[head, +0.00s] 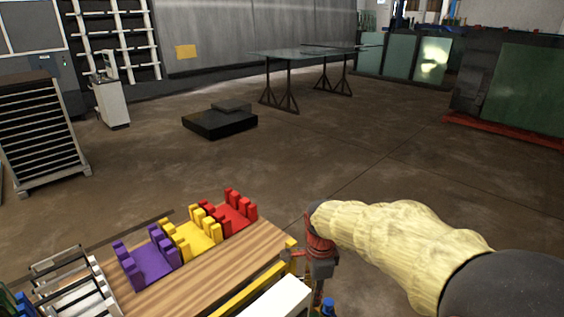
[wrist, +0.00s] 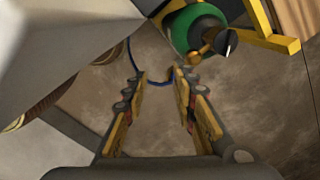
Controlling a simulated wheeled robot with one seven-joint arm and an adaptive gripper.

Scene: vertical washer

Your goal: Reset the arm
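My arm, in a pale yellow cover, reaches in from the right in the head view. My gripper (wrist: 160,78) shows in the wrist view with its two fingers apart and nothing between them. The gripper's fingers cannot be made out clearly in the head view, where the arm's end is beside the right edge of a wooden tabletop (head: 220,280).
Purple (head: 150,268), yellow (head: 195,238) and red (head: 236,215) slotted holders stand on the tabletop. A white rack (head: 80,290) is at its left. In the wrist view, a green-ended cylinder (wrist: 195,28) and yellow bracket (wrist: 268,38) are close beyond the fingers. Open floor lies behind.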

